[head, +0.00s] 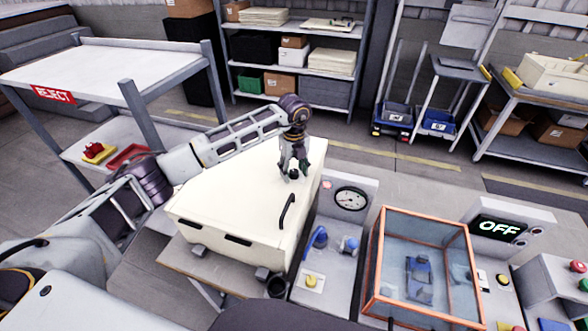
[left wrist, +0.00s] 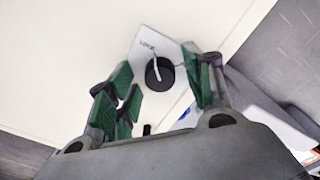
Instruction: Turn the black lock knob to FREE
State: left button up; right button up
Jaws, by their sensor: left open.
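The black lock knob (left wrist: 166,82) shows in the left wrist view, round, with a white pointer line. It sits on a pale plate (left wrist: 142,40) with small dark lettering that I cannot read surely. In the head view the knob is a dark spot (head: 293,174) on top of the cream cabinet (head: 235,185), partly hidden by my gripper. My left gripper (head: 294,168) points down over it. Its green-padded fingers (left wrist: 158,76) are open, one on each side of the knob; I cannot tell whether they touch it. My right gripper is not in view.
A black curved handle (head: 287,212) stands on the cabinet near the gripper. To the right are a gauge panel (head: 350,199) with blue valves, an orange-framed clear box (head: 425,262) and an OFF display (head: 500,229). A REJECT table (head: 110,68) stands at left.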

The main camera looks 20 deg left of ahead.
pick_arm(q)
jog(key=shift+c, duration=0.3)
jog(key=c, duration=1)
